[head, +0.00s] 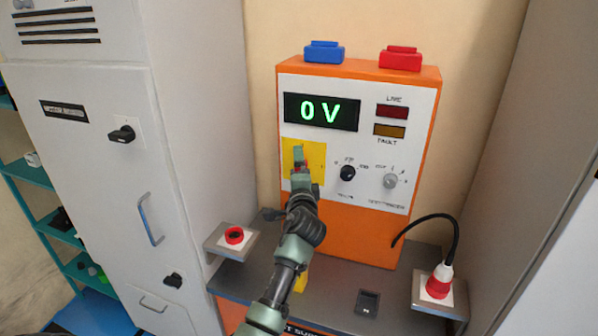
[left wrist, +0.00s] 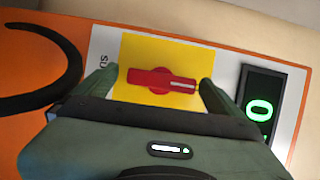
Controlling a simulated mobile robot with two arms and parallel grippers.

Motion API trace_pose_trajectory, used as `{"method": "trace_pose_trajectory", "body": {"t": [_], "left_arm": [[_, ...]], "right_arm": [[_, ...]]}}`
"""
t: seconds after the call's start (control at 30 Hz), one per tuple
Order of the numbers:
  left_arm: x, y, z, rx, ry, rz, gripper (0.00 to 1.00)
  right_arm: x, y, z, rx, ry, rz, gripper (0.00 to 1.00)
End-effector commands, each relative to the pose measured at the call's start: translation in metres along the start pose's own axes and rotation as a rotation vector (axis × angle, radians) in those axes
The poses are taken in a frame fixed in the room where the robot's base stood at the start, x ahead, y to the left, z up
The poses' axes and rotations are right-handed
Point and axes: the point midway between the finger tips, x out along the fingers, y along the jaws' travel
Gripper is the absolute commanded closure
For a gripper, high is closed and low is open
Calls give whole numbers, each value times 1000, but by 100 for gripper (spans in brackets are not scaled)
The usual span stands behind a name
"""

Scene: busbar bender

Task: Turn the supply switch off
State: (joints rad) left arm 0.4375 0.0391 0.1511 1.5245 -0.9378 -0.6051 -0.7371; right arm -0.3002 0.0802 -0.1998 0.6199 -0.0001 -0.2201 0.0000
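The red supply switch (left wrist: 160,81) sits on a yellow plate (left wrist: 135,55). Its handle, with a white mark, points towards the display in the left wrist view. My left gripper (head: 300,168) is in front of the yellow plate (head: 317,152) in the head view and hides most of the switch. In the left wrist view my left gripper (left wrist: 157,86) is open, with one finger beyond each end of the handle. I cannot tell whether they touch it. The green display (head: 321,111) reads 0 V. My right gripper is not in view.
The orange supply cabinet (head: 360,235) carries a black knob (head: 347,173), a grey knob (head: 390,181) and dark LIVE (head: 392,111) and FAULT lamps. A red push button (head: 234,236) stands at left, a red plug (head: 438,284) with black cable at right. Grey cabinets flank both sides.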

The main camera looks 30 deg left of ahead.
Motion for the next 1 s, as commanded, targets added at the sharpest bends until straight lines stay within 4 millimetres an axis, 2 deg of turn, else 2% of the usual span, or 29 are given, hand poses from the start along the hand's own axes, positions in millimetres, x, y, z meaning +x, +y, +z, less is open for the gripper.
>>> {"method": "trace_pose_trajectory", "body": {"t": [0.27,0.37,0.7,0.83,1.0], "left_arm": [[-1,-1,0,3,1,-3,1],[-7,0,-1,3,2,-4,1],[-61,2,0,1,2,-2,1],[-74,1,0,1,1,-2,1],[-78,0,0,3,1,-1,1]], "right_arm": [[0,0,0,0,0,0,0],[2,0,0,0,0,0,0],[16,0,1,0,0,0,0],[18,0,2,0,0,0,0],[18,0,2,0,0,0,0]]}}
